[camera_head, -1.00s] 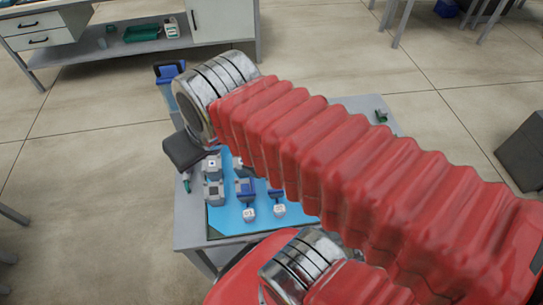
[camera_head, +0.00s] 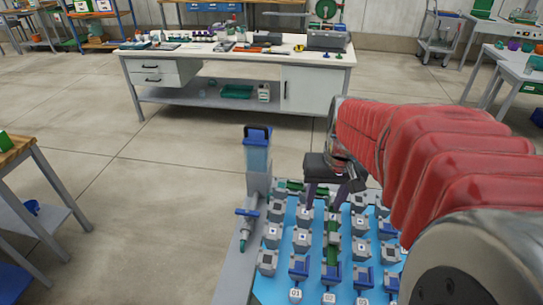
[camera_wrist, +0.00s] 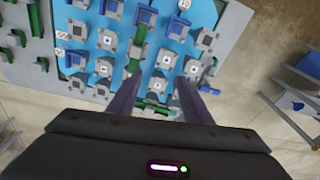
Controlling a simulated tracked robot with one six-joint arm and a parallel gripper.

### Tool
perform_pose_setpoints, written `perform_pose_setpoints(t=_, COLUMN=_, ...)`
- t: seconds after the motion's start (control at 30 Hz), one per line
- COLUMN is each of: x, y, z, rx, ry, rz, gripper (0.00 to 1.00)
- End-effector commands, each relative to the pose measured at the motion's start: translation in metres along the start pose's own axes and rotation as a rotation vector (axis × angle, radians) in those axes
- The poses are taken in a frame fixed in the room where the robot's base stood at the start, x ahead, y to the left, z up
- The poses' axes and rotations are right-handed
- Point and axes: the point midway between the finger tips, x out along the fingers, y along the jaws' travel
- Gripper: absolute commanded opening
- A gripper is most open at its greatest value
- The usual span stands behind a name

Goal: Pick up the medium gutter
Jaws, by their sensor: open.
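Several green channel-like pieces are in view; I cannot tell for certain which is the medium gutter. One green piece (camera_wrist: 140,52) runs between grey blocks on the blue panel; it also shows in the head view (camera_head: 333,250). Another green piece with grey ends (camera_wrist: 155,106) lies crosswise at the panel's edge, between and below my fingers in the wrist view. A dark green bar (camera_wrist: 35,18) lies on the grey tabletop at the left. My gripper (camera_wrist: 159,80) is open and empty, pointing down above the panel; in the head view it (camera_head: 324,206) hangs over the panel's far side.
A tall blue container (camera_head: 257,155) stands at the far left corner. A grey fitting with a blue handle (camera_head: 247,228) is at the left edge.

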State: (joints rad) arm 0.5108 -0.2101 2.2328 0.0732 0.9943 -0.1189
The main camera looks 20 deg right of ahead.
Motion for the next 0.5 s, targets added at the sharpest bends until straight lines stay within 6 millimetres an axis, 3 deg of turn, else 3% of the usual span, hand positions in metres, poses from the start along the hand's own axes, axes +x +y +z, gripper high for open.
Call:
perform_pose_setpoints(t=0.3, x=0.031, y=0.061, z=-0.014, rx=0.137, ry=-0.099, rz=-0.019, gripper=0.45)
perform_pose_setpoints(t=0.5, x=0.038, y=0.075, z=-0.016, rx=0.167, ry=-0.118, rz=-0.026, gripper=0.45)
